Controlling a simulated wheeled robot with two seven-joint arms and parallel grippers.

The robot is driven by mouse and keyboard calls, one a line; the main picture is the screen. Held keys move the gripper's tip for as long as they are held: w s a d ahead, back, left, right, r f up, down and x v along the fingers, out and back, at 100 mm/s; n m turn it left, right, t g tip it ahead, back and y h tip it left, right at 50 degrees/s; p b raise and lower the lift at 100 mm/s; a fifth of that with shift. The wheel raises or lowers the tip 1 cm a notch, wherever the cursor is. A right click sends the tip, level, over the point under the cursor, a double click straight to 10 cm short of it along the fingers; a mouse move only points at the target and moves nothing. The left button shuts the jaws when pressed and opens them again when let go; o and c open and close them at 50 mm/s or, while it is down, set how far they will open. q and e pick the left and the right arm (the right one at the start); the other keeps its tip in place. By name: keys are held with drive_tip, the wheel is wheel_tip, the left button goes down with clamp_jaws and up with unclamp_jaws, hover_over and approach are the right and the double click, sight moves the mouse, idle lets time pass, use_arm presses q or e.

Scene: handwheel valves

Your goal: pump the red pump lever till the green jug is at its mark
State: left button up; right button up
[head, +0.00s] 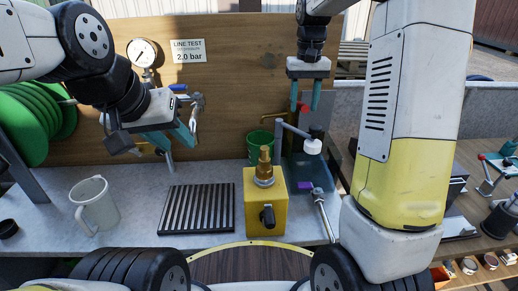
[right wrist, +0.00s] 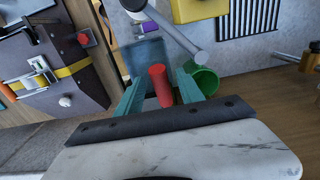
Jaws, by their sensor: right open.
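The red pump lever shows as a red grip (right wrist: 160,86) in the right wrist view, between my right gripper's two teal fingers with gaps at the sides. In the head view only a small part of the red grip (head: 303,107) shows between the fingertips. My right gripper (head: 305,104) is open and points down around the grip. The green jug (head: 260,143) stands at the back of the bench, left of the grey pump post; it also shows in the right wrist view (right wrist: 204,82). Its level and mark cannot be made out. My left gripper (head: 170,142) is open and empty above the bench.
A yellow block with a brass fitting (head: 265,205) stands at the front middle, beside a slatted drain grate (head: 198,209). A clear jug (head: 94,205) is at left. A translucent blue tank (head: 310,172) is right of the post. A pressure gauge (head: 142,52) hangs on the back board.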

drive_tip(key=shift+r, duration=3.45)
wheel_tip(320, 180, up, 7)
drive_tip(key=s+t+y, duration=0.1)
drive_tip(key=s+t, duration=0.2)
drive_tip(key=s, duration=1)
drive_tip(key=s+a+f+t+y, duration=0.1)
drive_tip(key=s+a+f+t, duration=0.1)
drive_tip(key=s+f, duration=0.7)
drive_tip(key=s+t, duration=0.1)
drive_tip(key=s, duration=0.1)
drive_tip(key=shift+s+f, duration=0.4)
